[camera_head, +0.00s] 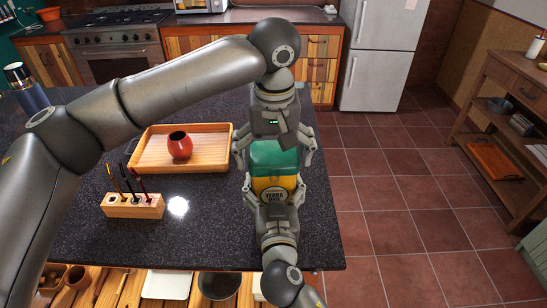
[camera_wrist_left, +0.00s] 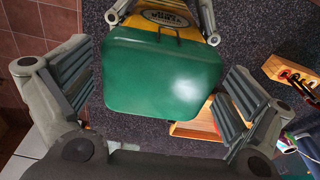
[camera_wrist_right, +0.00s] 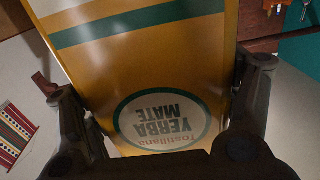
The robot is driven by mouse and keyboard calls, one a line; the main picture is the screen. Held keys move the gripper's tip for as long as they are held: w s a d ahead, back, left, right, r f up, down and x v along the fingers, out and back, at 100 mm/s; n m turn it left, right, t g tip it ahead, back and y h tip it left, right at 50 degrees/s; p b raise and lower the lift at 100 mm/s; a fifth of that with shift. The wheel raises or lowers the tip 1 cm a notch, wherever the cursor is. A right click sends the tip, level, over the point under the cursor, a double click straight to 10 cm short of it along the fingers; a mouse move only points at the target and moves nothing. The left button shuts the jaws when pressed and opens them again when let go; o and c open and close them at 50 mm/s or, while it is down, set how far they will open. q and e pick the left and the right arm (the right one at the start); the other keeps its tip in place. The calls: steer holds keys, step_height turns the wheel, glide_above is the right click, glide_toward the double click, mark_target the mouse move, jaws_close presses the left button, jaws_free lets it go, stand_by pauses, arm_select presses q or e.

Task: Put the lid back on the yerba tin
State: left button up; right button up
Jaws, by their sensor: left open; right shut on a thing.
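The yerba tin (camera_head: 275,188) is yellow with a "Yerba Mate" label and stands near the right edge of the dark counter. Its label shows upside down in the right wrist view (camera_wrist_right: 170,122). The green lid (camera_head: 273,158) is at the top of the tin; I cannot tell whether it is fully seated. In the left wrist view the lid (camera_wrist_left: 165,80) lies between my open left fingers, with gaps on both sides. My left gripper (camera_head: 273,150) is above the lid. My right gripper (camera_head: 274,196) is shut on the tin's body from the near side.
A wooden tray (camera_head: 210,160) with a red gourd cup (camera_head: 180,145) is left of the tin. A wooden holder (camera_head: 133,206) with several thin utensils stands nearer. A dark flask (camera_head: 27,88) is at far left. The counter's right edge is close to the tin.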

arm_select(q)
step_height(320, 180, up, 11)
steer(key=s, duration=0.1)
steer(key=shift+f, duration=0.1)
arm_select(e)
steer(key=o, duration=1.4)
steer(key=shift+c, duration=0.2)
steer(key=shift+s, duration=0.1)
steer(key=shift+s, duration=0.3)
steer(key=s, duration=1.1)
steer(key=shift+d, duration=0.4)
arm_select(q)
steer(key=shift+s+f, duration=0.1)
arm_select(e)
steer(key=shift+s, duration=0.15)
